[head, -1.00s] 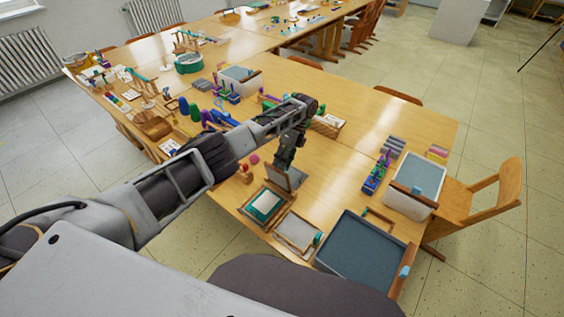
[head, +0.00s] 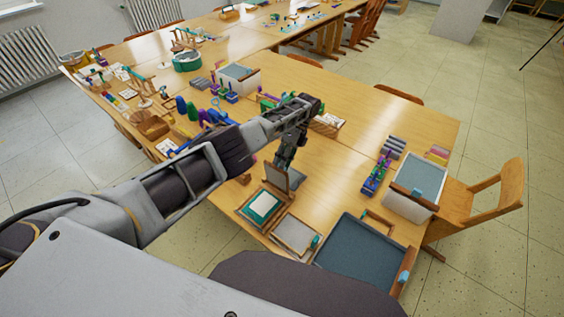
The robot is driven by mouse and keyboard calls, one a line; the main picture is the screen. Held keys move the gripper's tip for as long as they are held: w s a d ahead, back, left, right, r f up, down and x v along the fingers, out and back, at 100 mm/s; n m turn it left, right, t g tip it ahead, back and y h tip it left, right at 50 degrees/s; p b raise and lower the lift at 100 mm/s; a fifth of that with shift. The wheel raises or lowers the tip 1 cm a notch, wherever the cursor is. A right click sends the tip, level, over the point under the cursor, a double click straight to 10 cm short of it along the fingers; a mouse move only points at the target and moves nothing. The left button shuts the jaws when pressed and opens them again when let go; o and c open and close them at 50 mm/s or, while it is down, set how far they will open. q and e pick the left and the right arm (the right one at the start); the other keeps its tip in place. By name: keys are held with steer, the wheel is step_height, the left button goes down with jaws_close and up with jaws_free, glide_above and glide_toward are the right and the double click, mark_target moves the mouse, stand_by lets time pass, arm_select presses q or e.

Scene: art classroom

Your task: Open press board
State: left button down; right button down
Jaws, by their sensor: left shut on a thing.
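The press board lies near the front edge of the table; its wooden frame with a green and white inset (head: 263,207) is flat on the table top. A grey panel, apparently its lid (head: 277,178), stands tilted up at the far side of this frame. My left gripper (head: 287,164) is at the panel's upper edge, shut on it. The fingertips are small and partly hidden, so the exact contact is hard to see. My right gripper is not in view.
A grey framed board with a green knob (head: 297,233) lies right beside the press board. A large blue-grey tray (head: 360,257) is to its right. A white bin (head: 413,190) and purple tools (head: 376,174) stand farther right. The table's middle (head: 345,165) is clear.

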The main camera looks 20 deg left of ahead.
arm_select(q)
steer(key=shift+s+d+f, duration=0.1)
steer(key=shift+s+f, duration=0.1)
steer(key=shift+f, duration=0.35)
steer(key=shift+s+d+f, duration=0.1)
steer(key=shift+s+f, duration=0.1)
steer(key=shift+f, duration=0.35)
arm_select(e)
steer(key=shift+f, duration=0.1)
arm_select(q)
steer(key=c, duration=1.4)
jaws_free()
steer(key=shift+a, duration=0.1)
steer(key=shift+c, duration=0.2)
steer(key=shift+o, duration=0.9)
steer(key=shift+w+f, duration=0.1)
steer(key=shift+w, duration=0.15)
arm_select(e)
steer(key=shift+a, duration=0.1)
arm_select(q)
steer(key=shift+s, duration=0.1)
steer(key=shift+c, duration=0.5)
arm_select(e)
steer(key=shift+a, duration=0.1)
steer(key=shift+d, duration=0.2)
